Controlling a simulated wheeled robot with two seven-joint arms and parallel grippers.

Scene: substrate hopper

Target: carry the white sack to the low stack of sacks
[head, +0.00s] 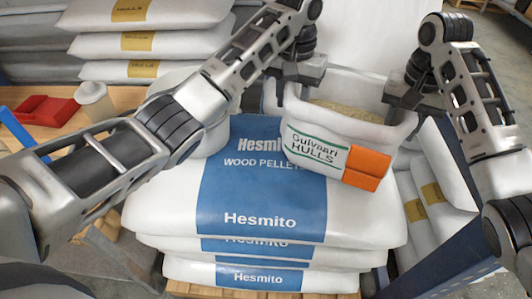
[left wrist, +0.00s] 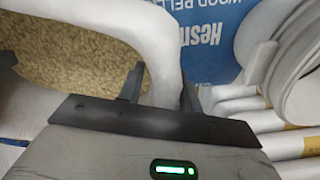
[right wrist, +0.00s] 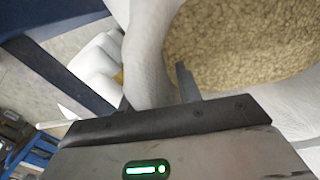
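The white sack (head: 310,128) is open at the top and shows tan, grainy contents. Its front reads "Gulvaari HULLS" beside an orange patch. It is upright over the back right of a low stack of Hesmito wood pellet sacks (head: 265,190); whether it touches the stack I cannot tell. My left gripper (head: 284,92) has its fingers on both sides of the sack's left rim, which also shows in the left wrist view (left wrist: 158,55). My right gripper (head: 395,108) likewise pinches the right rim, seen in the right wrist view (right wrist: 148,50).
A taller stack of white sacks with yellow labels (head: 145,42) stands at the back left. More yellow-labelled sacks (head: 432,195) lie at right, near a dark blue beam (head: 440,265).

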